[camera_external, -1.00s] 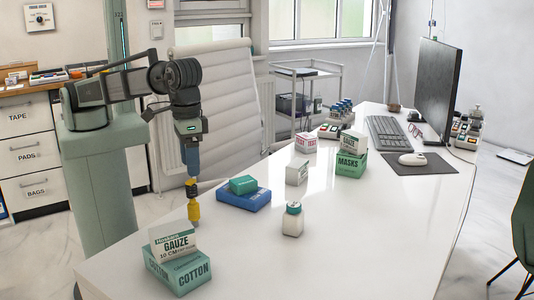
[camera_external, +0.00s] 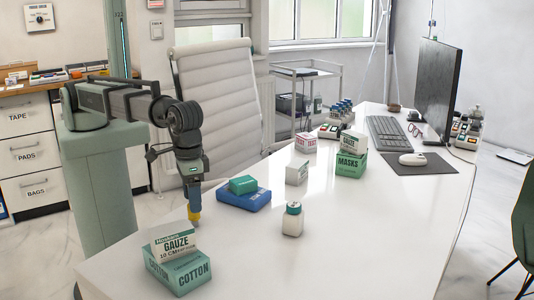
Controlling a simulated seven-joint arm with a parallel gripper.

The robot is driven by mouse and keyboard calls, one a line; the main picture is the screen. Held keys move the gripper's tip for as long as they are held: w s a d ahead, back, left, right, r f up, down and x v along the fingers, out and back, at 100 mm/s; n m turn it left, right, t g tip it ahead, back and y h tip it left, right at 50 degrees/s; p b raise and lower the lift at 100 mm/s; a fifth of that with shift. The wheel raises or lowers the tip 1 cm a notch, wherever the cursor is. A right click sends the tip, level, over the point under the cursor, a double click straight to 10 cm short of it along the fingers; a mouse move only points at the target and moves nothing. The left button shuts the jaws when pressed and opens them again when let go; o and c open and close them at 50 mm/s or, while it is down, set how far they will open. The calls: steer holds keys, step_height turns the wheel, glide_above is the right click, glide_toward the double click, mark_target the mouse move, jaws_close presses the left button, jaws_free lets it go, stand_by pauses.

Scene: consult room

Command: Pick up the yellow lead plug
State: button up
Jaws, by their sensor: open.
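The yellow lead plug (camera_external: 194,214) stands upright on the white desk, near its left edge, just behind the gauze box. Only its lower part shows clearly. My gripper (camera_external: 194,197) points straight down over the plug and is open. Its fingers overlap the plug's upper part in this view. I cannot tell whether they touch it.
The gauze box (camera_external: 176,243) leans on the cotton box (camera_external: 192,272) close in front of the plug. A blue box (camera_external: 243,201) with a green box (camera_external: 243,184) on it lies to the right. A white bottle (camera_external: 292,220) stands farther right. The desk's front right is clear.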

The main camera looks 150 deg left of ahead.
steer(key=shift+f, duration=0.6)
steer(key=c, duration=1.1)
steer(key=shift+c, duration=0.2)
steer(key=shift+r, duration=0.1)
